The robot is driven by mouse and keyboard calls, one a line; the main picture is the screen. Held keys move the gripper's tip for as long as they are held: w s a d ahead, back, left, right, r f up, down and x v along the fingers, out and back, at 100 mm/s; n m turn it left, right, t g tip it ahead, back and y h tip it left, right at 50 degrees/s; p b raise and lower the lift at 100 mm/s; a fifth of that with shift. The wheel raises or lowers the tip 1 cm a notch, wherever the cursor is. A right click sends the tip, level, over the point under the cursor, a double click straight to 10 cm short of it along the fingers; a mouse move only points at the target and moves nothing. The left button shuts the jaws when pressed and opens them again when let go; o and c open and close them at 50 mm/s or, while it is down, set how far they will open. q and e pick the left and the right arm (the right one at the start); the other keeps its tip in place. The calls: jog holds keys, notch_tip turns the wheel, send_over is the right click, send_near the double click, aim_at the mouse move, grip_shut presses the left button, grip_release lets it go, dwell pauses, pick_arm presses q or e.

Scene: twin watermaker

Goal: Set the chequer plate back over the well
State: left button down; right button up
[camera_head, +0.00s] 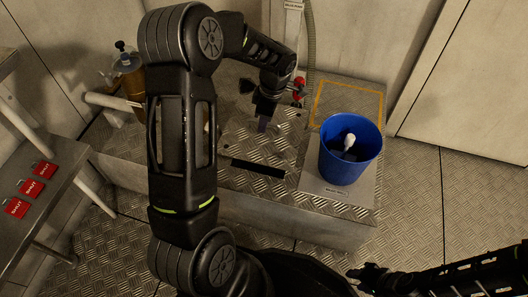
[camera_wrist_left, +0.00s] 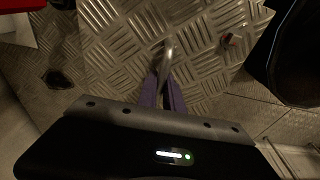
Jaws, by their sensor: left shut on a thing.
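The chequer plate (camera_head: 275,145) is a diamond-patterned metal sheet on the raised platform, below my left gripper (camera_head: 263,125). In the left wrist view the plate (camera_wrist_left: 125,45) fills the upper middle. My left gripper's purple fingers (camera_wrist_left: 166,88) are shut on the plate's metal bar handle (camera_wrist_left: 169,58). A dark slot (camera_head: 258,168) shows along the plate's near side, seemingly an uncovered strip of the well. I cannot tell whether the plate lies flat or is slightly raised. My right gripper (camera_head: 370,277) is low at the right, away from the plate; its jaws are unclear.
A blue bucket (camera_head: 338,165) with a white object inside stands right of the plate. A brown bottle (camera_head: 133,85) stands at the back left. Red tags (camera_head: 31,188) lie on a metal bench at the left. The floor at the right is clear.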

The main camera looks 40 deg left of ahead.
pick_arm(q)
jog(key=shift+r, duration=0.1)
jog(key=shift+f+b, duration=0.85)
jog(key=shift+f, duration=1.6)
jog(key=shift+w+f+b, duration=0.1)
jog(key=shift+f+b, duration=0.85)
jog(key=shift+f, duration=1.55)
jog(key=shift+f, duration=0.1)
jog(key=shift+f, duration=0.1)
jog(key=c, duration=1.5)
grip_release()
